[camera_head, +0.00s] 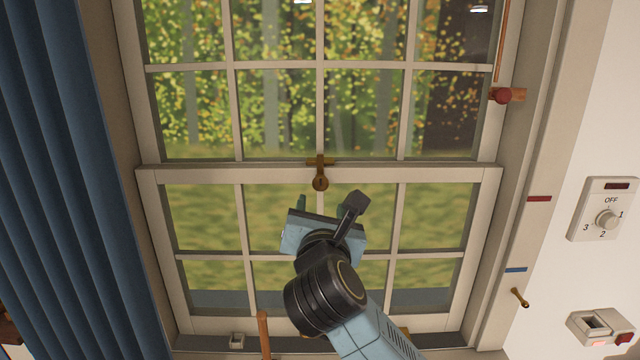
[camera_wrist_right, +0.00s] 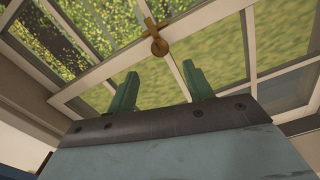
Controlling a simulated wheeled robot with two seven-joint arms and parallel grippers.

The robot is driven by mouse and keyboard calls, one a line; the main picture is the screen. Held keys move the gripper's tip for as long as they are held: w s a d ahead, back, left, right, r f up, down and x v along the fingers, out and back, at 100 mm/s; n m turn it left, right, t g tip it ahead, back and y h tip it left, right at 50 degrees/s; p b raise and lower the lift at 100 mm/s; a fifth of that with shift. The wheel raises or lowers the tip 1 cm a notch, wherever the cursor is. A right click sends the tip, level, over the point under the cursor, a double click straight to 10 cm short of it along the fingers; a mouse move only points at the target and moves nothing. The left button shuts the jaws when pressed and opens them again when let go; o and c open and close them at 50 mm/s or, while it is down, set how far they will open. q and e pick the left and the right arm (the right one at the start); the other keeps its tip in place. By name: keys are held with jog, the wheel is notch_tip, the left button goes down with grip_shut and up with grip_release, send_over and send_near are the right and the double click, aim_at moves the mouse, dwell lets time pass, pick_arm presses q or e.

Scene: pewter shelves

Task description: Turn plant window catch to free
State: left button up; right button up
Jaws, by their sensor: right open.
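The brass window catch (camera_head: 320,182) sits at the middle of the rail where the upper and lower sashes meet. Its round knob end hangs downward from a short crosspiece. My right gripper (camera_head: 318,208) is just below the catch in the head view, its body partly hidden by my wrist. In the right wrist view the gripper (camera_wrist_right: 160,75) shows two green fingers, apart and empty. The catch (camera_wrist_right: 159,46) appears beyond and between them, not touched. My left gripper is not in view.
A blue curtain (camera_head: 75,170) hangs at the left. A red knob (camera_head: 502,96) is on the right frame, and a dial (camera_head: 606,220) marked OFF, 1, 2, 3 is on the right wall. A small brass hook (camera_head: 519,297) and a wooden handle (camera_head: 264,332) are lower down.

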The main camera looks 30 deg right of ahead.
aim_at(321, 186)
jog(key=p+x, duration=0.1)
jog(key=x, duration=0.7)
jog(key=shift+w+d, duration=0.4)
jog(key=shift+w, duration=0.15)
jog(key=shift+c, duration=0.4)
